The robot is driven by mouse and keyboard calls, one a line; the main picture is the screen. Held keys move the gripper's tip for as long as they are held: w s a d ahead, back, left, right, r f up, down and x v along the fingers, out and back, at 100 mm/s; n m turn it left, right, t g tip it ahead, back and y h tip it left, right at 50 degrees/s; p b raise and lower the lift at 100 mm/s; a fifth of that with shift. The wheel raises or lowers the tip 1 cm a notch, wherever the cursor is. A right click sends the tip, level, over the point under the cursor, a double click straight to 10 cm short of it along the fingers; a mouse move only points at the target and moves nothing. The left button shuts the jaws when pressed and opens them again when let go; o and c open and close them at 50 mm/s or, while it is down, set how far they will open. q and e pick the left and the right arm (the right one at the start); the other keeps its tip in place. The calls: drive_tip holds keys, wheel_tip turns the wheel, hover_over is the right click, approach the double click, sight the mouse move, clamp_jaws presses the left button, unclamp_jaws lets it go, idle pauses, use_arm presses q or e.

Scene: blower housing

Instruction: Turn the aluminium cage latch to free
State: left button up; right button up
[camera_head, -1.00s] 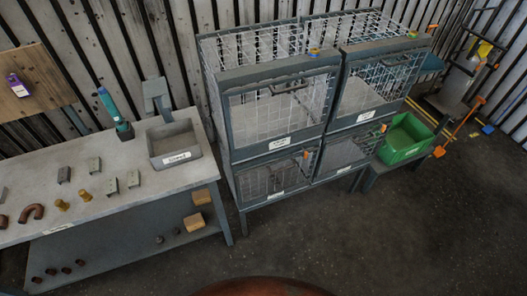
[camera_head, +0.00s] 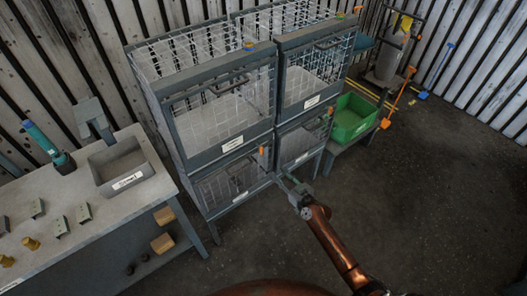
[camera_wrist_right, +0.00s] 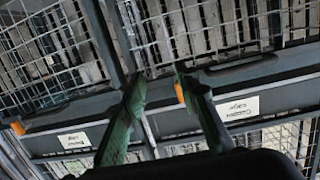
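The wire cages (camera_head: 222,150) stand two over two, with grey frames and white label plates. The labels are too small to read surely, so I cannot tell which cage is the aluminium one. An orange latch (camera_wrist_right: 179,92) shows right beside the right finger; contact is unclear. My left gripper is out of view.
A bench with a grey bin (camera_head: 120,168) and small parts stands at left. A green crate (camera_head: 352,118) sits on a low stand right of the cages. An orange shovel (camera_head: 397,98) and a blue one lean at the back right. The floor at right is clear.

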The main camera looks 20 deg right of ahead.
drive_tip(key=t+y, duration=0.1)
approach(263, 149)
drive_tip(key=w, duration=0.2)
drive_tip(key=shift+n, duration=0.4)
drive_tip(key=x, duration=0.7)
drive_tip(key=shift+a+f+b, duration=0.15)
drive_tip(key=shift+a+b, duration=0.15)
drive_tip(key=shift+a, duration=0.1)
drive_tip(key=shift+c, duration=0.3)
clamp_jaws()
